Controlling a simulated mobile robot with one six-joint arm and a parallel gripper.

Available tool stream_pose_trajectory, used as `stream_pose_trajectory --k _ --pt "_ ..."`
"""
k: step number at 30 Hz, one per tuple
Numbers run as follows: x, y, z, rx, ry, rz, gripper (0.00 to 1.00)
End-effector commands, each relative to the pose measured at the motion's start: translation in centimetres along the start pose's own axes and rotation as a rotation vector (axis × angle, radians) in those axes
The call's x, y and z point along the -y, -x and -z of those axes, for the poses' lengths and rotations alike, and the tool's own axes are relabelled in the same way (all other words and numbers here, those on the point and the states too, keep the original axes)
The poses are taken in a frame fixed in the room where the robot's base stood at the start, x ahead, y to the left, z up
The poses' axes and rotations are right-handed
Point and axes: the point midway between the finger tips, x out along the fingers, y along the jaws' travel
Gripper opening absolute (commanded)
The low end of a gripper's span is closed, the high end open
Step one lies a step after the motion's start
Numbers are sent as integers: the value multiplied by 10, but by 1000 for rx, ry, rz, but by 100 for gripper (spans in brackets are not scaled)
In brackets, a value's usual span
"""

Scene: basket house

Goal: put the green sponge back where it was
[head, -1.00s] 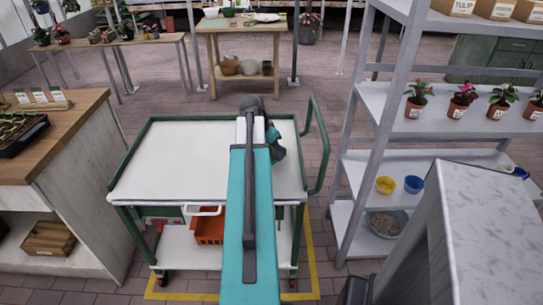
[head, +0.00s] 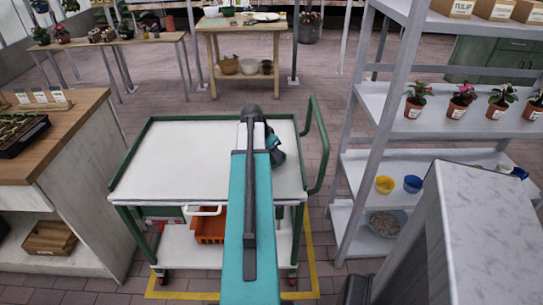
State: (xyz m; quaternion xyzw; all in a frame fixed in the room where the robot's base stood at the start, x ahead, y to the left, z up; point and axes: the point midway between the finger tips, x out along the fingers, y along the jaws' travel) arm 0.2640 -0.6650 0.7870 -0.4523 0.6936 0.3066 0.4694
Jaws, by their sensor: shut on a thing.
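My arm reaches forward over the white cart top (head: 180,160), which has a green rim. Its teal link covers the right part of the cart, with dark joints at the far end. My gripper's fingers do not show; the arm hides whatever is below and beyond it. I see no green sponge in this view. The bare part of the cart top left of the arm is empty.
The cart has a green handle (head: 318,150) at right and an orange crate (head: 208,226) on its lower shelf. A grey shelf rack (head: 345,190) with potted plants stands at right. A wood-topped bench (head: 70,130) stands at left.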

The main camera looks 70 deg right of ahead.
Motion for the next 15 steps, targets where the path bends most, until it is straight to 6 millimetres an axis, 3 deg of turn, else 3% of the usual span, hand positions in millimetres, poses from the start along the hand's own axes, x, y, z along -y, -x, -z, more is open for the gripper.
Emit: stream_pose_trajectory --k 15 --pt "0 -6 -2 -1 0 1 28"
